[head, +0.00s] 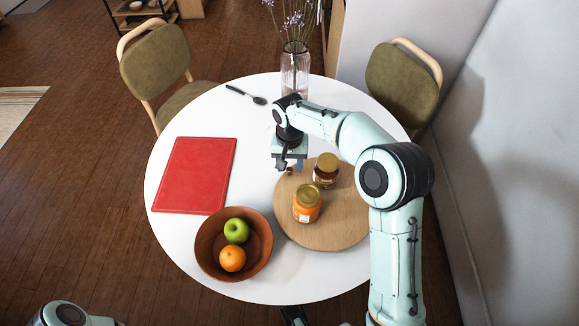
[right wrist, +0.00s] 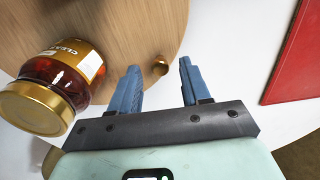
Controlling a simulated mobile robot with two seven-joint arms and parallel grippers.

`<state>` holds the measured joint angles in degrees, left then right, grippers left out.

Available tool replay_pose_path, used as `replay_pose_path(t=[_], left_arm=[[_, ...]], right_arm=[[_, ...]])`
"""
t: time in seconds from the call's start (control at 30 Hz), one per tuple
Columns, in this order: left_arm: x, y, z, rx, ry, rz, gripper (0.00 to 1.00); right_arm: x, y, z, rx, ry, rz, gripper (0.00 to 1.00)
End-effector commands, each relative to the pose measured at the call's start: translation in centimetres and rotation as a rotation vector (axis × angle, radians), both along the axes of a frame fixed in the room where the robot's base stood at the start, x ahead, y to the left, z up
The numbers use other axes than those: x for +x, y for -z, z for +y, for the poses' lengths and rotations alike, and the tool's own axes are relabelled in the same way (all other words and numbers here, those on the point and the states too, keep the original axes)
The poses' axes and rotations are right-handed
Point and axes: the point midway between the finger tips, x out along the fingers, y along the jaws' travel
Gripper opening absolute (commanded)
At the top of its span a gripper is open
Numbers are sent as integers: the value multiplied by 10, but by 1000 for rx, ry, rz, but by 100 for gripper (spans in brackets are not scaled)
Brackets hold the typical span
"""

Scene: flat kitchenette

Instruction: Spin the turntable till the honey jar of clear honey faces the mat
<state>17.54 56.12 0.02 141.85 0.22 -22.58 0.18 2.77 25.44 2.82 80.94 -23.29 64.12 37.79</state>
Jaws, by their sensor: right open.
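The round wooden turntable (head: 345,232) lies on the white table and bears two gold-lidded jars. The dark amber jar (head: 325,171) stands toward its back; in the right wrist view the jar (right wrist: 62,82) has a label whose readable part begins "CLEA". The orange jar (head: 306,204) stands nearer the front left. A small brass knob (right wrist: 160,66) sits near the turntable's rim. My right gripper (right wrist: 160,66) is open, its blue fingertips on either side of the knob; contact is not visible. The red mat (head: 195,176) lies at the left of the table.
A brown bowl (head: 207,245) with a green apple and an orange stands left of the turntable. A dark spoon (head: 247,95) and a glass vase (head: 295,70) are at the back. White table is clear between mat and turntable. Two chairs stand behind.

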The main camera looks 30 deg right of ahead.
Motion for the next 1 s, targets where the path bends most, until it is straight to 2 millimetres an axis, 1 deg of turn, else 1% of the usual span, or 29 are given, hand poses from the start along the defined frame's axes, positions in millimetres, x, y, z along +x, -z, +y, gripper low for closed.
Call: replay_pose_path(t=[0.03, 0.13, 0.43, 0.47, 0.5, 0.6, 1.0], left_arm=[[0, 1, 0, 0, 0, -1, 43], [1, 1, 0, 0, -1, -3, 43], [1, 1, 0, 0, -1, -3, 43], [1, 1, 0, 1, -1, -4, 43], [1, 1, 0, 1, -1, -4, 43], [1, 1, 0, 1, -1, -4, 43], [1, 1, 0, 0, -1, -3, 43]], right_arm=[[0, 5, 0, 0, 0, 1, 47], [0, 11, 0, 1, 0, -1, 47], [0, 13, 0, 1, 0, -1, 47], [0, 13, 0, 1, 0, -1, 44], [0, 13, 0, 1, 0, -1, 31], [0, 13, 0, 1, 0, -1, 0], [-1, 13, 3, 0, -22, 0, 0]])
